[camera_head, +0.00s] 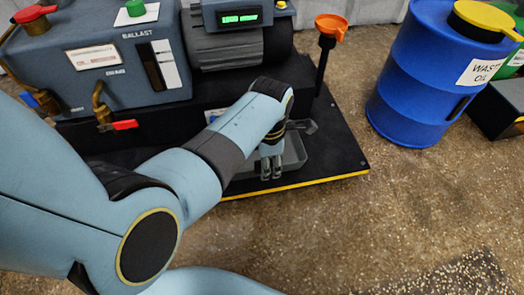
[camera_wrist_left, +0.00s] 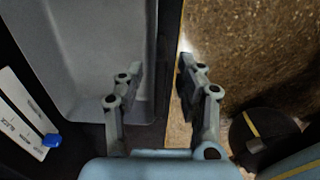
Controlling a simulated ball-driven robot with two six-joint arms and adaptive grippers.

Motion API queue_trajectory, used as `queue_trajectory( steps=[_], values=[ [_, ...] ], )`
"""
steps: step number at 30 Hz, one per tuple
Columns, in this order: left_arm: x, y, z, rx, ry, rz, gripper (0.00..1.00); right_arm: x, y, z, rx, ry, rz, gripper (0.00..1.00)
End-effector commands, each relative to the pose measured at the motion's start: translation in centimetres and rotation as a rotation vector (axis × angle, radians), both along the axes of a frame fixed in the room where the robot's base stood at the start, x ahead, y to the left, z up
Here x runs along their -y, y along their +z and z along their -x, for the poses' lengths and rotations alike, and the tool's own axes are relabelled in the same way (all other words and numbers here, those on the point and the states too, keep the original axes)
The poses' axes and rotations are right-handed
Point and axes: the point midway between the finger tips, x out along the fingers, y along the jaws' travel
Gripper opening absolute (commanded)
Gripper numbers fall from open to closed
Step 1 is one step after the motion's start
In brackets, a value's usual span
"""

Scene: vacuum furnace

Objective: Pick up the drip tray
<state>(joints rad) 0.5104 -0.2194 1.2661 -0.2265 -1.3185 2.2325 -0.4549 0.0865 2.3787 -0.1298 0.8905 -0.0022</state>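The drip tray (camera_head: 297,152) is a shallow grey tray on the black base plate, partly hidden behind my left wrist and gripper. My left gripper (camera_head: 271,167) points down at the tray's near side. In the left wrist view the tray (camera_wrist_left: 85,45) fills the upper left. There my left gripper (camera_wrist_left: 160,72) has its two fingers apart, one over the tray's inside and one beyond its near rim. The rim shows between the fingers; I cannot tell whether either finger touches it. My right gripper is not in view.
The black base plate (camera_head: 340,150) has a yellow front edge. It carries the grey-blue pump (camera_head: 110,70) with a red-handled valve (camera_head: 124,125) and an orange funnel (camera_head: 331,27) on a dark stem. A blue waste oil drum (camera_head: 415,75) stands right. The floor in front is clear.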

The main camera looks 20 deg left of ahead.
Motion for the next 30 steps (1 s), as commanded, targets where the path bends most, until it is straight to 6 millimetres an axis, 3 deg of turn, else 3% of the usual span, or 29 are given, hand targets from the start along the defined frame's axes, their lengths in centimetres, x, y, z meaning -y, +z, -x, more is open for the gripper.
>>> queue_trajectory(
  steps=[6, 15, 30],
  values=[
    [0.01, 0.06, -0.04, 0.001, 0.0, 0.0, 0.35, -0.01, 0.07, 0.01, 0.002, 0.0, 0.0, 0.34],
    [0.01, 0.04, -0.03, 0.001, 0.0, -0.001, 0.0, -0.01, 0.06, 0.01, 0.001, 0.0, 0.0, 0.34],
    [-0.01, 0.06, -0.07, 0.002, 0.0, 0.0, 0.0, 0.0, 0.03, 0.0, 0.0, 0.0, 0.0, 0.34]
  ],
)
